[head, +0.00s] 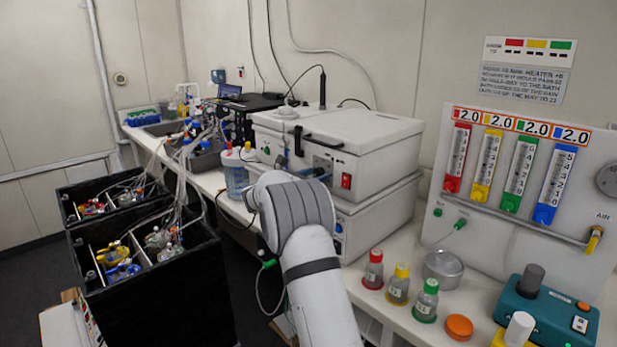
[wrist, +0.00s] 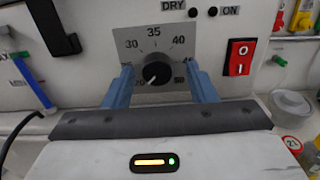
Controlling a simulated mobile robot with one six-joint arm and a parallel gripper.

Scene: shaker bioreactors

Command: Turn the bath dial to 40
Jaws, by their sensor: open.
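The bath dial (wrist: 155,73) is a black round knob on a grey plate on the front of the white bath (head: 335,135). Printed numbers around it include 20, 30, 35 and 40. Its white pointer mark points to the lower left, near 20. My gripper (wrist: 158,70) is open, with one blue finger on each side of the dial. The fingers appear apart from the knob; their exact depth against it is hard to tell. In the head view my arm and gripper (head: 302,172) reach to the bath front, and the dial is hidden.
A red rocker switch (wrist: 240,57) is right of the dial, with DRY and ON lamps above. Capped bottles (head: 398,284) and a metal pot (head: 443,269) stand on the bench at right.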

